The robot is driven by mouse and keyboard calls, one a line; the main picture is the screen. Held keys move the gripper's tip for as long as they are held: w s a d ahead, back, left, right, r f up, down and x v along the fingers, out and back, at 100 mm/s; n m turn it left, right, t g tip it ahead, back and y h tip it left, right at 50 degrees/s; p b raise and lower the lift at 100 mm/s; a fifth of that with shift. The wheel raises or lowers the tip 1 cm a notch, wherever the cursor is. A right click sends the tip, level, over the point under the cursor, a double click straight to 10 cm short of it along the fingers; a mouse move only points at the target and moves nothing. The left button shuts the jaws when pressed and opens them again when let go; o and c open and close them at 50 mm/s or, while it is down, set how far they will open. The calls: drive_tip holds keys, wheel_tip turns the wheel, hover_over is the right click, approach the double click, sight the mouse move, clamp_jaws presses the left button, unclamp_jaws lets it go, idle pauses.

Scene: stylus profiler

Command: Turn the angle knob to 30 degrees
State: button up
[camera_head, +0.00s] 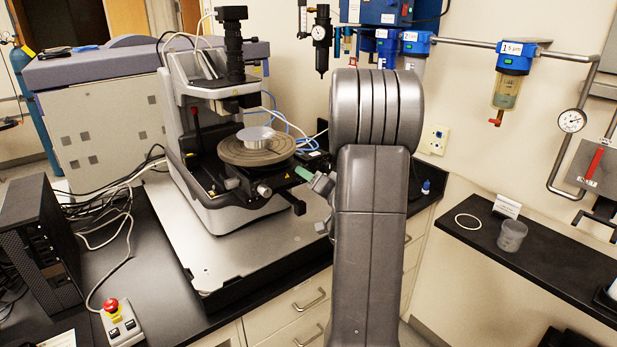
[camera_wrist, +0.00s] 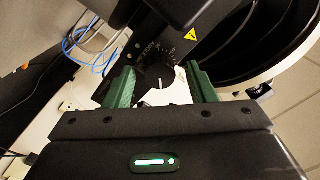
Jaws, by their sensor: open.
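The angle knob (camera_wrist: 158,77) is dark with a white pointer line, in front of a dial with small white markings (camera_wrist: 150,50) in the wrist view. The line points nearly straight up in that picture; I cannot read the angle. My gripper (camera_wrist: 161,72) is open, its green fingers on either side of the knob in the picture. A gap shows beside each finger, and I cannot tell how deep they reach around it. In the head view, a green finger of my gripper (camera_head: 304,174) shows beside the profiler stage; my arm hides the rest, and I cannot make out the knob.
The stylus profiler (camera_head: 204,188) stands on a metal plate (camera_head: 215,258) on the black bench. Its round stage (camera_head: 235,152) carries a silver disc (camera_head: 256,138). Cables lie behind it. A red stop button box (camera_head: 118,322) sits at the front left; a shelf (camera_head: 560,265) is at right.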

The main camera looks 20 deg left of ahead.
drive_tip(key=v, duration=0.8)
drive_tip(key=b+v, duration=0.3)
drive_tip(key=v, duration=1)
drive_tip(key=shift+s+d, duration=0.25)
drive_tip(key=shift+d, duration=0.05)
drive_tip(key=shift+a, duration=0.1)
drive_tip(key=p+x, duration=0.2)
drive_tip(key=x, duration=1.1)
drive_tip(key=shift+w+a+p, duration=0.2)
drive_tip(key=shift+w+p, duration=0.05)
drive_tip(key=shift+p, duration=0.05)
drive_tip(key=shift+d, duration=0.1)
idle(0.3)
